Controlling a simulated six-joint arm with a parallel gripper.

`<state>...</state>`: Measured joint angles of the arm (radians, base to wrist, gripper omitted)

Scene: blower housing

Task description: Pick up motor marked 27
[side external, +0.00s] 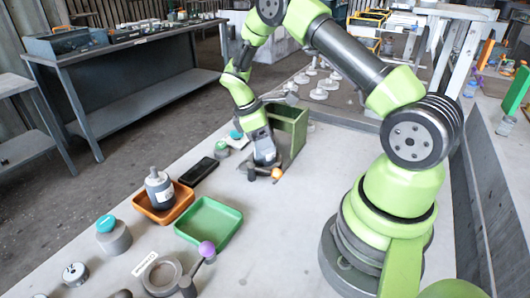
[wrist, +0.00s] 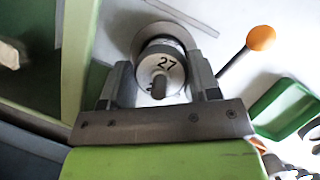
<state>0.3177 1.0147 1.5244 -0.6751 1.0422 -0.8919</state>
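The motor marked 27 (wrist: 161,64) is a grey cylinder with a short shaft, seen end-on in the wrist view. It stands within a round grey holder. My gripper (wrist: 160,82) has one finger on each side of the motor, very close to its sides; I cannot tell whether they press on it. In the side external view my gripper (side external: 264,158) points down at the table beside the green box, and the motor is mostly hidden by it.
A green open box (side external: 297,122) stands close beside my gripper. An orange-knobbed lever (wrist: 260,38) sticks out near the holder. Nearer the camera are a green tray (side external: 235,215), an orange tray (side external: 183,205) bearing another motor (side external: 159,192), and a black flat item (side external: 198,171).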

